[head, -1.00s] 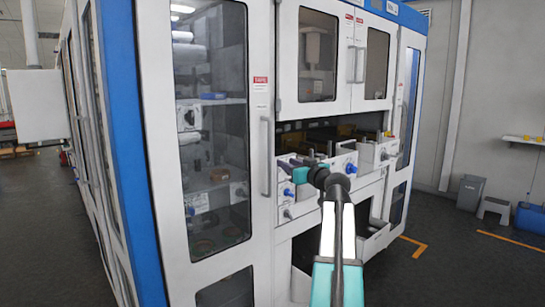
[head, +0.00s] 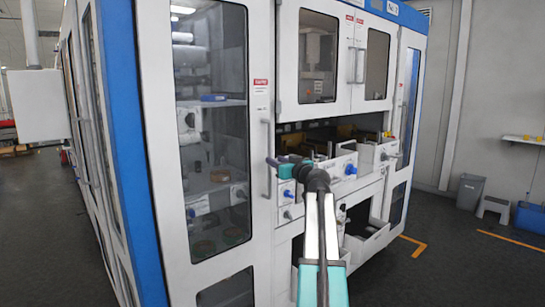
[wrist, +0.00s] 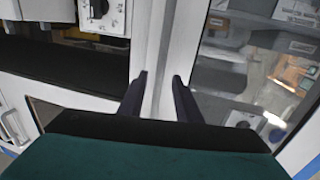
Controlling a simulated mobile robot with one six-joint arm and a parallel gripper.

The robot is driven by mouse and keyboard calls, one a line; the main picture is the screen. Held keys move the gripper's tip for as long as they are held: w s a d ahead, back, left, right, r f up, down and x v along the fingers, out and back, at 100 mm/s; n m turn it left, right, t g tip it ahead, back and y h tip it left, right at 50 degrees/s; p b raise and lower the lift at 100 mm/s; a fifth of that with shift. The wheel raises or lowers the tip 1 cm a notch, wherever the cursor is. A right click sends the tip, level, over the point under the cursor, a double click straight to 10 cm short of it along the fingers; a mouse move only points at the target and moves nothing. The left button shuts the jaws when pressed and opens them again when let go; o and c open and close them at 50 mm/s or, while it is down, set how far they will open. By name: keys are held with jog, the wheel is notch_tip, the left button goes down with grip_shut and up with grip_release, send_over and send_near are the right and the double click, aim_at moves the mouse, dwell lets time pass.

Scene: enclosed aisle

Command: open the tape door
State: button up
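A tall white door (head: 259,215) with a long dark glass window (head: 213,130) is closed on the front of the machine. Its vertical grey handle (head: 267,140) is on the right edge. My gripper (head: 271,161) is at the handle's height and overlaps it in the head view; whether they touch is unclear. In the wrist view my gripper (wrist: 160,88) has its two dark fingers apart. A pale vertical strip (wrist: 165,45) runs between them; I cannot tell whether it is the handle or the door frame. Nothing is visibly clamped.
Right of the door are a ledge with blue knobs (head: 351,169), upper cabinet doors (head: 345,60) and an open lower drawer (head: 366,244). A grey bin (head: 471,192) and a step stool (head: 493,208) stand far right. The floor left of the machine is clear.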

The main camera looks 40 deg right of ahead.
jog(key=p+x, duration=0.1)
jog(key=x, duration=0.4)
jog(key=shift+w+d, duration=0.1)
jog(key=shift+w, duration=0.2)
grip_shut()
